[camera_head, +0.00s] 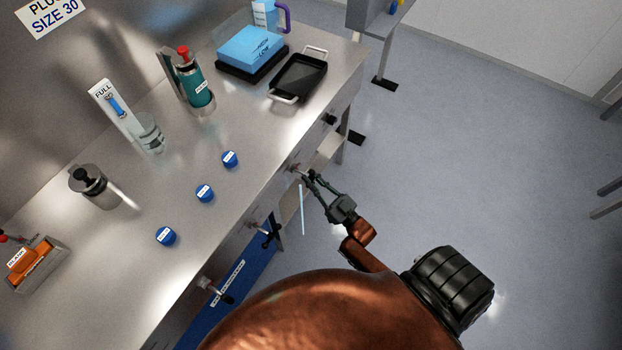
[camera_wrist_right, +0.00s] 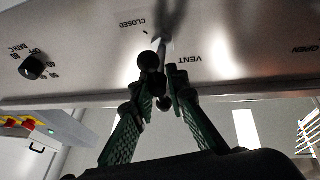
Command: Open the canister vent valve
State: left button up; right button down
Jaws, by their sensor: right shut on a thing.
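The vent valve is on the bench's front panel, beside the upside-down labels VENT and CLOSED in the right wrist view. Its metal stem (camera_wrist_right: 163,48) comes out of the panel, and a dark round-ended handle (camera_wrist_right: 148,60) sits at the stem's end. My right gripper (camera_wrist_right: 160,92) is shut on this handle, its green fingers on either side and covering part of it. In the head view my right gripper (camera_head: 310,178) reaches the front edge of the bench, where the valve is small and partly hidden. My left gripper is not in view.
Two other front handles (camera_head: 268,238) (camera_head: 218,292) stick out along the panel. A black knob (camera_wrist_right: 33,67) sits beside the valve. On the bench (camera_head: 235,190) are a teal canister (camera_head: 197,90), several blue caps (camera_head: 205,194) and a black tray (camera_head: 300,77). Floor at right is open.

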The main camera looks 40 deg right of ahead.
jog(key=shift+d+f, duration=0.15)
jog(key=shift+d, duration=0.2)
jog(key=c, duration=2)
grip_release()
jog(key=shift+a, duration=0.1)
jog(key=v, duration=1.2)
